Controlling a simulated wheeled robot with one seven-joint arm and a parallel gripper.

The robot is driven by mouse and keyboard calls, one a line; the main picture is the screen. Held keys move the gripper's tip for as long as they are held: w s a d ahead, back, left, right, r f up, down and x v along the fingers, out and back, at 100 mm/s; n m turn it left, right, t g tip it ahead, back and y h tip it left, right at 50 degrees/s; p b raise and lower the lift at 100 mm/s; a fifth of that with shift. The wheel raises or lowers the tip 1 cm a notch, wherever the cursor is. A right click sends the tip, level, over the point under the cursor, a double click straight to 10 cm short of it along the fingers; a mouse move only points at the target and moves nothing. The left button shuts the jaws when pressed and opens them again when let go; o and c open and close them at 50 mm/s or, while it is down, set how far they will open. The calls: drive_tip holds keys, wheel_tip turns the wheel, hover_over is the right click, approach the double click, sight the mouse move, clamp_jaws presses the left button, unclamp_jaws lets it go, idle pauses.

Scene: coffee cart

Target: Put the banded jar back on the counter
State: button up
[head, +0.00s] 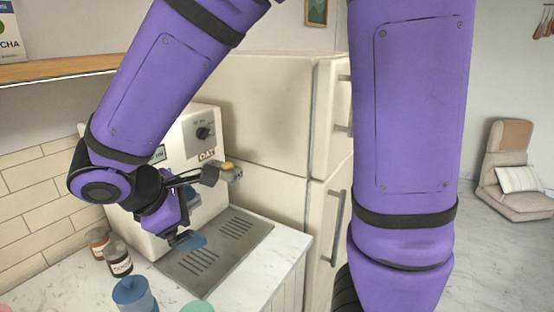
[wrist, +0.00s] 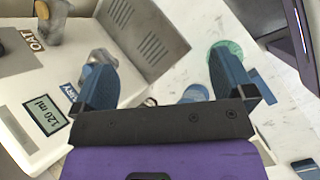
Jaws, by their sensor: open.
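My gripper (head: 188,241) is open at the front of the machine, by the metal drip tray. In the wrist view its two blue fingers (wrist: 163,82) are spread with nothing held between them. I cannot tell for sure which jar is the banded one. A dark brown jar with a pale label around it (head: 119,261) stands on the counter at left. An orange-brown jar (head: 97,240) stands beside it, against the tiled wall. A blue jar (head: 133,295) stands nearer, cut by the bottom edge. All three are apart from my gripper.
The white machine (head: 205,150) with its drip tray (head: 232,228) stands behind my gripper. A green round thing (head: 198,306) is at the counter's front; it also shows in the wrist view (wrist: 236,49). The marble counter (head: 265,262) is clear at right. A cream fridge (head: 275,110) stands behind.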

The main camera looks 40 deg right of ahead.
drive_tip(key=s+d+r+m+t+y, duration=0.3)
drive_tip(key=s+d+r+m+y, duration=0.4)
drive_tip(key=s+d+r+m, duration=0.4)
drive_tip(key=shift+s+d+r+m+t, duration=0.2)
drive_tip(key=shift+s+r+m+t, duration=0.15)
drive_tip(key=shift+m, duration=0.65)
drive_tip(key=shift+f, duration=0.1)
